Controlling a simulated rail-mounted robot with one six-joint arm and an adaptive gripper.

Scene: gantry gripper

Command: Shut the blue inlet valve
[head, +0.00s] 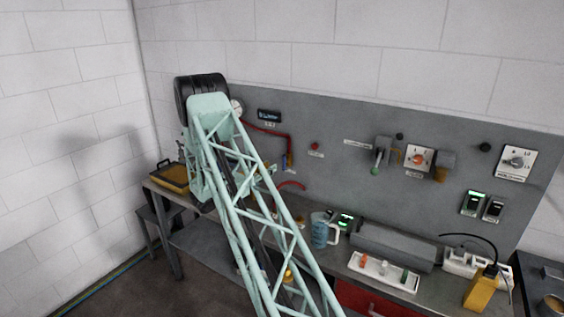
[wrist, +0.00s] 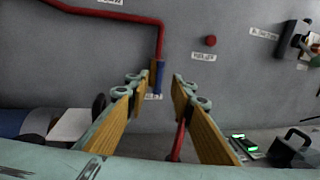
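The blue valve handle (wrist: 159,72) is in the wrist view, upright at the lower end of a red pipe on the grey panel. A small label, partly hidden, sits just below it. In the head view the handle (head: 284,162) is small and just right of my arm. My gripper (wrist: 160,88) is open, with its two tan-padded fingers spread apart. The handle shows in the gap, nearer the left fingertip, which overlaps its left edge in the picture. I cannot tell whether they touch. Nothing is held. My arm hides much of the gripper in the head view.
A red button (wrist: 211,41) is on the panel right of the valve. Red pipe (wrist: 115,14) runs above. On the bench are a blue mug (head: 320,232), a white tray (head: 384,272) and a yellow device (head: 481,290). Lever switches and dials occupy the panel's right side.

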